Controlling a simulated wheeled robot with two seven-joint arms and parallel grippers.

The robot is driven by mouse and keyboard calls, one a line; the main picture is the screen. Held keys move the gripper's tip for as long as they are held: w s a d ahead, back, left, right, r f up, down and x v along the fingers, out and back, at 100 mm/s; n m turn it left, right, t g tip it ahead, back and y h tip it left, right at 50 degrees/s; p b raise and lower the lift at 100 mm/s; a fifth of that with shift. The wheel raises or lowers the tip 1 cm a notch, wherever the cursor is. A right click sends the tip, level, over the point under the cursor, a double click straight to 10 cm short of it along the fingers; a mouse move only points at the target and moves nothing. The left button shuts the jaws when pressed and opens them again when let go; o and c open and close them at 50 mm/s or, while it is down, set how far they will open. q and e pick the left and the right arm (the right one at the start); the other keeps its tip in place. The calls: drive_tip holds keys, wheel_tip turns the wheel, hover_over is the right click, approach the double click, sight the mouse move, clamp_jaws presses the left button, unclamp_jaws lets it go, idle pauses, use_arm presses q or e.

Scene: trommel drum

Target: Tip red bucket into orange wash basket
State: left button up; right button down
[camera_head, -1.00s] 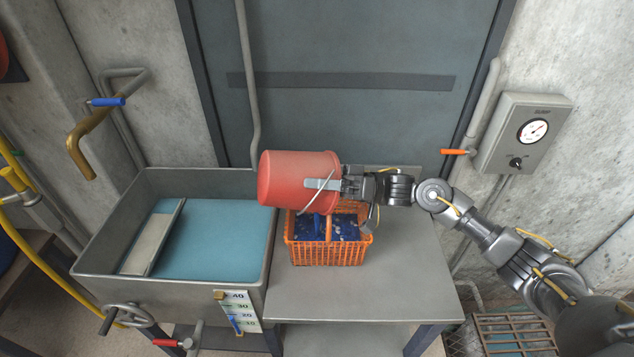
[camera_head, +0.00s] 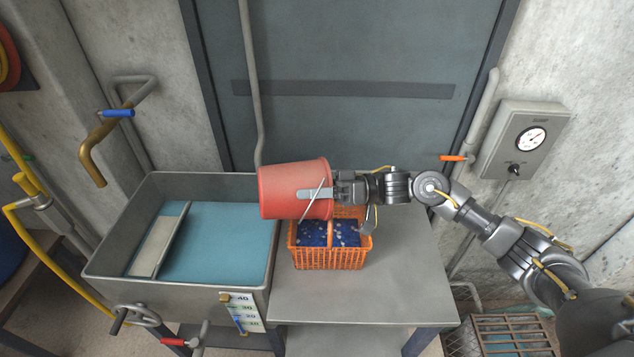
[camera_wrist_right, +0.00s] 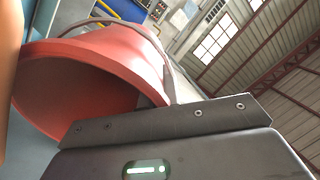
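The red bucket (camera_head: 280,190) lies tipped on its side above the back left of the orange wash basket (camera_head: 330,258). It also shows in the right wrist view (camera_wrist_right: 100,65), where part of its inside is visible. My right gripper (camera_head: 325,192) comes in from the right and is shut on the bucket's side. The orange basket stands on the grey metal table and holds blue stuff with pale specks. The bucket hides part of the basket's back rim. I cannot see anything falling from the bucket. My left gripper is not in view.
A grey tank (camera_head: 110,265) with blue water and a pale board stands left of the table. The grey metal table (camera_head: 405,285) is bare to the right of the basket. A grey gauge box (camera_head: 520,145) hangs on the right wall.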

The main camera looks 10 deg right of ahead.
sight(276, 197)
drive_tip(key=h+p, duration=0.1)
drive_tip(key=a+r+p, duration=0.1)
drive_tip(key=p, duration=0.1)
drive_tip(key=shift+a+r+h, duration=0.1)
drive_tip(key=shift+a+h, duration=0.2)
drive_tip(key=shift+h, duration=0.1)
drive_tip(key=shift+a+h+p, duration=0.25)
drive_tip(key=shift+h+p, duration=0.05)
drive_tip(key=shift+p, duration=0.2)
drive_tip(key=shift+a+f, duration=0.1)
drive_tip(key=shift+f, duration=0.2)
drive_tip(key=a+h+p, duration=0.1)
drive_tip(key=h+p, duration=0.1)
drive_tip(key=p, duration=0.2)
drive_tip(key=a+r+h+p, duration=0.1)
drive_tip(key=h+p, duration=0.1)
drive_tip(key=p, duration=0.3)
drive_tip(key=shift+a+r, duration=0.15)
drive_tip(key=shift+a, duration=0.35)
drive_tip(key=shift+a+f+h+p, duration=0.15)
drive_tip(key=shift+f+h+p, duration=0.15)
drive_tip(key=shift+h, duration=0.1)
